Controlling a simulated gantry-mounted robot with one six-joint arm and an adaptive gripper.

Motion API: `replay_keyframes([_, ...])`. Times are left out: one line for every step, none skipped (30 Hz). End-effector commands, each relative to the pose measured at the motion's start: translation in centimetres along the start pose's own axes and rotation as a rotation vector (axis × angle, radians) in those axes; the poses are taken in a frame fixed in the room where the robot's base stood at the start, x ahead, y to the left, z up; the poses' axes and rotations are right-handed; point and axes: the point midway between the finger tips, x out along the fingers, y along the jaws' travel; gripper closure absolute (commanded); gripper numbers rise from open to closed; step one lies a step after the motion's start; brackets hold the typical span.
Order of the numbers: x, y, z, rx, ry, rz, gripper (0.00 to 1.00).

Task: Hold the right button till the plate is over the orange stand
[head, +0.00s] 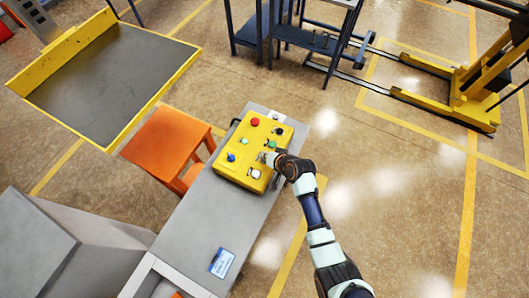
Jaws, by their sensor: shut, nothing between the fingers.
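The yellow control box (240,172) sits on a grey bench and carries several buttons, including a red one (255,121), a blue one (231,157) and green ones (243,141). My gripper (268,158) is shut and empty, low over the box's right side. It partly covers the controls there, and I cannot tell whether it touches a button. The plate, a grey platform with a yellow rim (155,101), is at the upper left. The orange stand (165,145) is between plate and bench. In the picture, the plate is up and left of the stand, not across its top.
The grey bench (195,225) bears a blue-and-white label (221,263). A grey cabinet (60,250) is at the lower left. Dark blue racks (300,35) stand at the back, and a yellow lift truck (470,95) at the upper right. The floor right of my arm is clear.

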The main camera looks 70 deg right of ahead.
Motion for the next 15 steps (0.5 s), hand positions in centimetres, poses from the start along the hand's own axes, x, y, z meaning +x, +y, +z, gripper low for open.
replay_keyframes([-0.28, -0.2, -0.19, 0.0, 0.0, 0.0, 1.0])
replay_keyframes([-0.28, -0.2, -0.2, 0.0, 0.0, 0.0, 1.0])
replay_keyframes([-0.25, -0.17, -0.18, 0.0, 0.0, 0.0, 1.0])
replay_keyframes([-0.21, -0.15, -0.15, 0.0, 0.0, 0.0, 1.0])
replay_keyframes([-0.19, -0.14, -0.14, 0.0, 0.0, 0.0, 1.0])
replay_keyframes([-0.18, -0.14, -0.14, 0.0, 0.0, 0.0, 1.0])
replay_keyframes([-0.18, -0.14, -0.14, 0.0, 0.001, 0.0, 1.0])
replay_keyframes([-0.18, -0.14, -0.14, 0.0, 0.001, 0.0, 1.0])
replay_keyframes([-0.19, -0.14, -0.15, 0.0, 0.001, 0.0, 1.0])
replay_keyframes([-0.22, -0.17, -0.17, 0.0, 0.001, 0.0, 1.0])
replay_keyframes([-0.28, -0.22, -0.22, 0.0, 0.001, 0.0, 1.0])
replay_keyframes([-0.43, -0.32, -0.34, 0.0, 0.001, 0.0, 1.0])
replay_keyframes([-0.58, -0.44, -0.45, 0.0, 0.001, -0.001, 1.0])
replay_keyframes([-0.77, -0.58, -0.59, 0.0, 0.001, -0.001, 1.0])
replay_keyframes([-1.06, -0.79, -0.81, 0.0, 0.001, -0.001, 1.0])
